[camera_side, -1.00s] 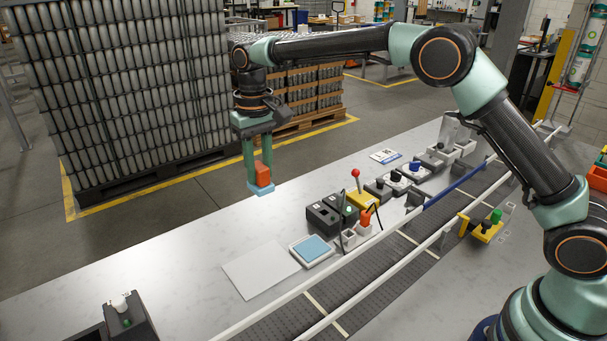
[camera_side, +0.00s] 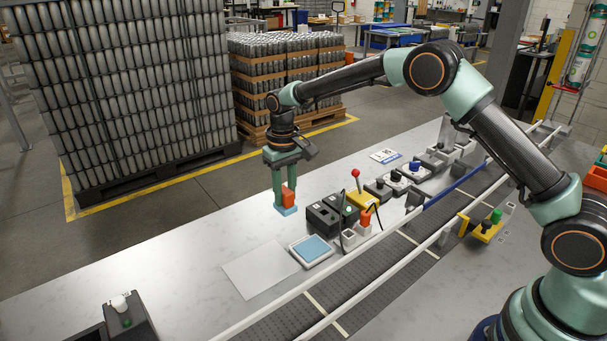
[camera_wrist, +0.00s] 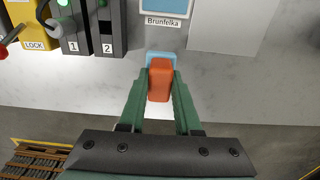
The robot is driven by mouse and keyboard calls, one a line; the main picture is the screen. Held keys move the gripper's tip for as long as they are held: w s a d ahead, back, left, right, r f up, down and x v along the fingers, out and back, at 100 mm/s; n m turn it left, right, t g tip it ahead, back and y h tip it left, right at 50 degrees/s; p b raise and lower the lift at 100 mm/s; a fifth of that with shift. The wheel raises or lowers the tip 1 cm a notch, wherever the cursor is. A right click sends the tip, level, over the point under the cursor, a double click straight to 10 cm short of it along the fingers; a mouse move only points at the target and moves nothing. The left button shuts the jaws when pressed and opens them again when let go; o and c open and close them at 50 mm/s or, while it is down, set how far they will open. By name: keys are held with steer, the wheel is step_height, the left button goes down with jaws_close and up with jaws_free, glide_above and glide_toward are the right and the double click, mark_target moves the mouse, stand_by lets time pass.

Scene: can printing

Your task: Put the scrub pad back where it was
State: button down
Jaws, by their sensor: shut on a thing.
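The scrub pad has an orange grip block (camera_side: 288,196) on top of a light blue pad (camera_side: 286,210). My gripper (camera_side: 284,194) is shut on the orange block, with the blue pad below the fingertips, near the table's far edge. In the wrist view the orange block (camera_wrist: 160,82) sits between the green fingers of my gripper (camera_wrist: 160,88), and part of the blue pad (camera_wrist: 160,58) shows past it. Whether the pad touches the table is hard to tell. A white-framed tray with a blue face (camera_side: 313,250) lies closer to the front; its label reads "Brunfelka" in the wrist view (camera_wrist: 163,22).
Black boxes (camera_side: 325,214) stand right of the held pad, with a yellow LOCK box and red-knobbed lever (camera_side: 358,190) beyond. A white sheet (camera_side: 260,270) lies left of the tray. A conveyor with white rails (camera_side: 345,290) runs along the front.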

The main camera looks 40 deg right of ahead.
mark_target(286, 212)
steer(key=shift+f, duration=2.9)
steer(key=shift+f, duration=0.15)
steer(key=c, duration=0.6)
jaws_free()
